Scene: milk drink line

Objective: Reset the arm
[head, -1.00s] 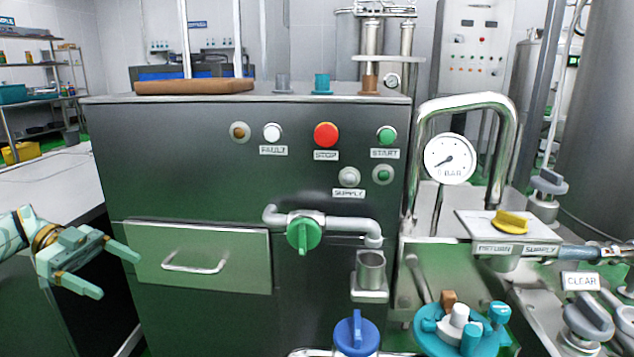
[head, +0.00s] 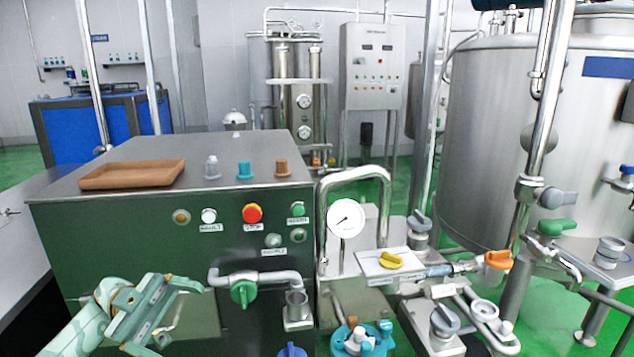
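My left gripper (head: 166,316) is at the lower left of the head view, with its pale green arm coming in from the bottom left. Its two fingers are spread apart and nothing shows between them. It is in front of the lower front of the green cabinet (head: 120,235) and covers much of the drawer (head: 198,318), including its handle. I cannot tell how far it is from the drawer. My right gripper is not in view.
A gauge (head: 346,218), pipes and a yellow-handled valve (head: 391,260) stand farther right.

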